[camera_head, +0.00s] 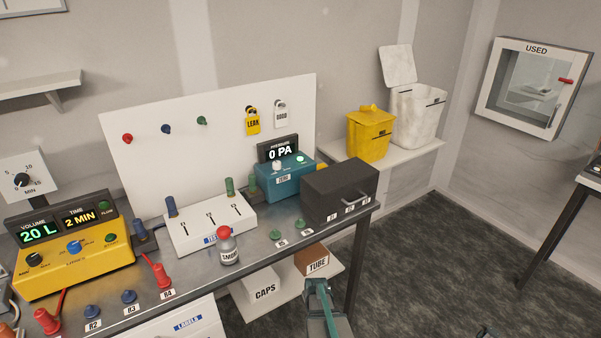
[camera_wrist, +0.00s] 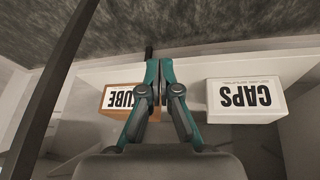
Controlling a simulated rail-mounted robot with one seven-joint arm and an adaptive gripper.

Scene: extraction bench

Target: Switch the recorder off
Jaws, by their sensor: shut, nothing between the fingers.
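No device has a readable label saying recorder, so I cannot tell which one it is. A teal unit (camera_head: 286,177) with a lit green button and a "0 PA" display (camera_head: 279,151) stands at the back right of the bench. A yellow unit (camera_head: 75,265) with knobs and lit displays "20 L" and "2 MIN" stands at the left. My gripper (camera_head: 318,284) is shut and empty, low in front of the bench. In the wrist view its fingertips (camera_wrist: 158,64) meet.
Boxes marked TUBE (camera_head: 312,260) and CAPS (camera_head: 262,287) sit on the shelf under the bench. A smoke bottle (camera_head: 228,248), a white switch panel (camera_head: 210,228) and several plugs crowd the bench top. Open floor (camera_head: 430,270) lies to the right.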

